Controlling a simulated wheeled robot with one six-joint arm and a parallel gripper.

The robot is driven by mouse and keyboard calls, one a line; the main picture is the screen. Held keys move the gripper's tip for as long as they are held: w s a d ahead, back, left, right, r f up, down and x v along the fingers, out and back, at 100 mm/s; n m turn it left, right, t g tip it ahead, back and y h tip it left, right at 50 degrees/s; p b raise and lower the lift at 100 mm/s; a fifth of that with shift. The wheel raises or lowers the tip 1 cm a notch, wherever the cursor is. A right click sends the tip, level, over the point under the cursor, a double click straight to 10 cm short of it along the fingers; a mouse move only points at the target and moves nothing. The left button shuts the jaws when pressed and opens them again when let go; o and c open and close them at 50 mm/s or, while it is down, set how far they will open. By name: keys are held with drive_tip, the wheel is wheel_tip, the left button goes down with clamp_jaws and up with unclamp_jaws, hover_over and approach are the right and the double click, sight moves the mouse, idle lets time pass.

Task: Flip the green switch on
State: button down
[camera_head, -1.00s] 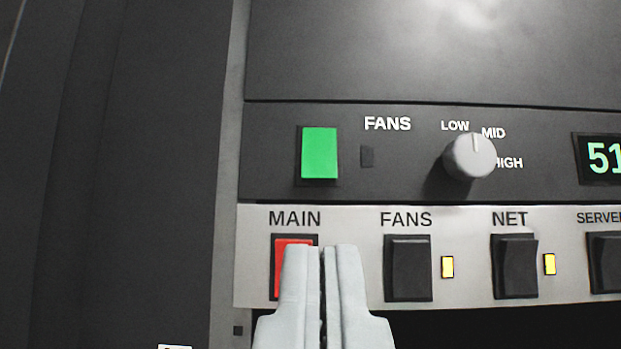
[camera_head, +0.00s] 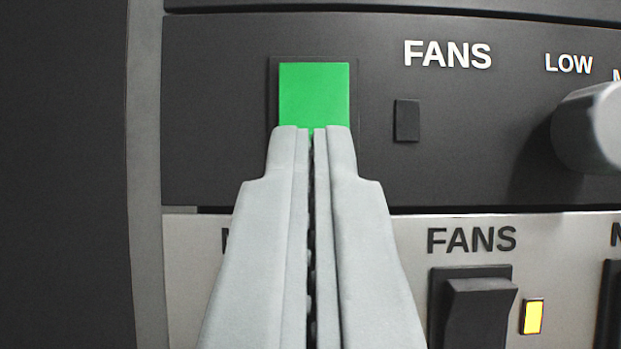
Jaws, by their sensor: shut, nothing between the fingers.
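The green switch (camera_head: 314,93) is a bright green rocker in a dark frame, on the dark upper panel left of the FANS label. My gripper (camera_head: 312,130) is shut and empty, with its fingertips in front of the lower part of the switch. The fingers hide the lower part of the switch. I cannot tell whether the tips touch it. A small dark indicator (camera_head: 406,120) to the right of the switch is unlit.
A round grey knob (camera_head: 592,128) sticks out at the right edge. Below, on the light panel, are a black FANS rocker (camera_head: 478,305) and a lit yellow lamp (camera_head: 533,317). The red MAIN switch is hidden behind my gripper. A grey rack post (camera_head: 147,180) stands at left.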

drive_tip(key=shift+w, duration=0.65)
drive_tip(key=shift+f, duration=0.1)
drive_tip(key=shift+w+d+t, duration=0.1)
drive_tip(key=shift+w+t, duration=0.2)
drive_tip(key=shift+f, duration=0.1)
